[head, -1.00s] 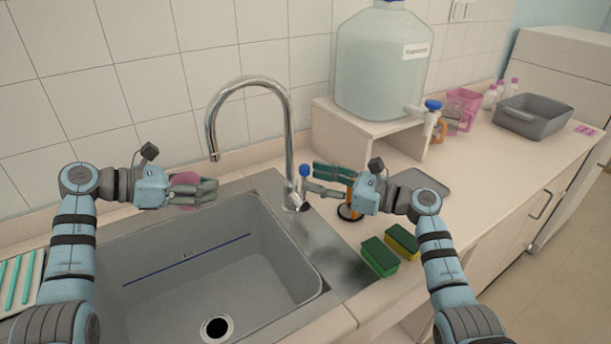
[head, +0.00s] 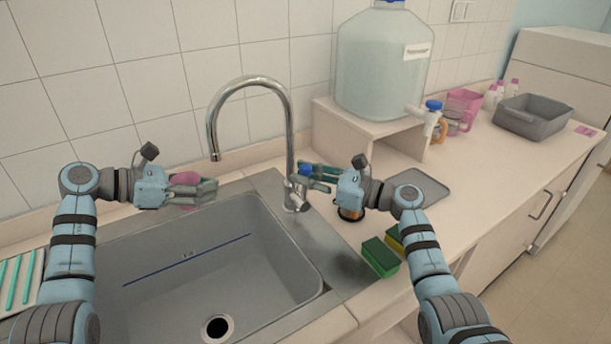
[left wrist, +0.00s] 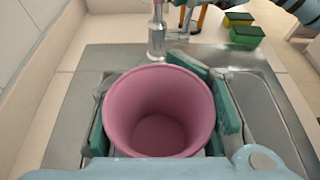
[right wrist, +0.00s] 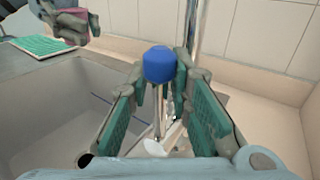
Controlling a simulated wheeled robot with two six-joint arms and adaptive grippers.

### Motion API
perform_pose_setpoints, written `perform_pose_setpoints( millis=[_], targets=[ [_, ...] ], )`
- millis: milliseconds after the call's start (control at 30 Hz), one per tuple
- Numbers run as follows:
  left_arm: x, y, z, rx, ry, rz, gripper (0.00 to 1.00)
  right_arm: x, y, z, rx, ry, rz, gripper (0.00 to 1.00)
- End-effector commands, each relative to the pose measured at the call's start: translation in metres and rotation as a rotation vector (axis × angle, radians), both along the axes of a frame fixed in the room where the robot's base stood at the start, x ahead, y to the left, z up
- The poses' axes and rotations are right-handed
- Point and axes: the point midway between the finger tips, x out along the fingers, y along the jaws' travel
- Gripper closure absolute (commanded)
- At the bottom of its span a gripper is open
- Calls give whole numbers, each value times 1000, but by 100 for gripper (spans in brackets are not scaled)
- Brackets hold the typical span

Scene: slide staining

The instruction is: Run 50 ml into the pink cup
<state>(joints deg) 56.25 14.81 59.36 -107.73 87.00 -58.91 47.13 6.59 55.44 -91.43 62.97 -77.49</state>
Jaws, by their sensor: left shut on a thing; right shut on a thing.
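The pink cup (head: 186,178) is held upright in my left gripper (head: 205,189), left of the sink tap's spout tip (head: 214,156) in the head view. In the left wrist view the cup (left wrist: 158,115) sits between the fingers of my left gripper (left wrist: 160,112), and its inside looks empty. The chrome tap (head: 290,140) stands behind the sink. My right gripper (head: 308,176) is shut on the blue knob (head: 306,170) beside the tap body. In the right wrist view the knob (right wrist: 159,64) sits between the fingertips. No water stream shows.
The grey sink (head: 265,255) lies below the grippers. A large water container (head: 383,70) with a blue-topped spigot stands on a shelf at right. Green-yellow sponges (head: 380,257), a grey tray (head: 420,187), a pink jug (head: 465,101) and a grey basin (head: 533,117) are on the counter.

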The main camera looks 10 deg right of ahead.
Motion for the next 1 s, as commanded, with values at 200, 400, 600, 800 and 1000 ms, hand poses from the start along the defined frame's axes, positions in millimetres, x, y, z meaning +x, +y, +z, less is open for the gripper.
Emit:
perform_pose_setpoints(
  millis=[200, 400, 600, 800, 1000],
  targets=[
    [0, 0, 0, 0, 0, 0, 84, 5, -10, -1, 115, 54, 0, 100],
    [0, 0, 0, 0, 0, 0, 84, 5, -10, -1, 113, 52, 0, 80],
    [0, 0, 0, 0, 0, 0, 84, 5, -10, -1, 113, 52, 0, 60],
    [0, 0, 0, 0, 0, 0, 84, 5, -11, -1, 113, 52, 0, 60],
    [0, 0, 0, 0, 0, 0, 84, -8, -33, -4, 109, 52, -2, 60]
  ],
)
